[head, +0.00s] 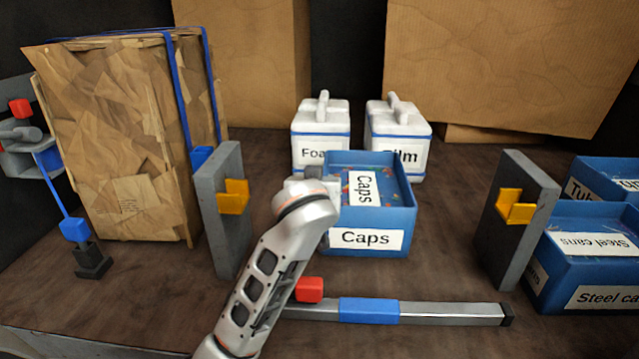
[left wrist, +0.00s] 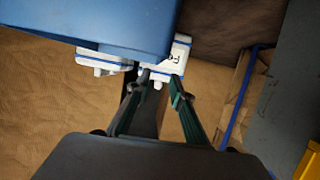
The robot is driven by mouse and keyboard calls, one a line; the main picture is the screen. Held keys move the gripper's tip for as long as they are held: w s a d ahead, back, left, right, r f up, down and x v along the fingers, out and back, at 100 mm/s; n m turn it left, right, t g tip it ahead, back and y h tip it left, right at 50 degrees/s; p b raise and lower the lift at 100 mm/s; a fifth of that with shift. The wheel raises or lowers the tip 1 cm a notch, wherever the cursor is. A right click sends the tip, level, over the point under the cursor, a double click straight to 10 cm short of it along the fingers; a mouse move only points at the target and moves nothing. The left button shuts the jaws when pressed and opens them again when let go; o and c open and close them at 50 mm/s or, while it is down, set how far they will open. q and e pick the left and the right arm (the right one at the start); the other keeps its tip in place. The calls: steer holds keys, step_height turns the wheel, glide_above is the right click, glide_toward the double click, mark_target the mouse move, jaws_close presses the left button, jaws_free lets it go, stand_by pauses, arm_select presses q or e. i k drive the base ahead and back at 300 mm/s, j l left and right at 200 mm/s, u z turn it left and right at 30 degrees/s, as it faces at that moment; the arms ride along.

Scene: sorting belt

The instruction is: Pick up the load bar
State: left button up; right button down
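The load bar (head: 425,312) is a long grey bar with a blue middle band, a red block (head: 309,289) and a dark right end cap. It lies across the front of the table in the head view; my left arm hides its left end. My left gripper points away over the table, above and behind the bar, beside the Caps bin. Its fingers are mostly hidden in the head view. In the left wrist view the left gripper (left wrist: 160,78) has its fingers apart with nothing between them. The bar is not seen there. My right gripper is not in view.
A blue Caps bin (head: 367,239) stands behind the bar, with white Foam (head: 320,154) and Film (head: 398,153) containers behind it. Grey posts with yellow hooks stand left (head: 222,215) and right (head: 515,220).

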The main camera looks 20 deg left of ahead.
mark_target(345, 310)
steer(key=k+l, duration=0.2)
steer(key=k, duration=0.3)
steer(key=k+l, duration=0.2)
steer(key=k, duration=0.25)
steer(key=k+l, duration=0.15)
steer(key=k, duration=0.35)
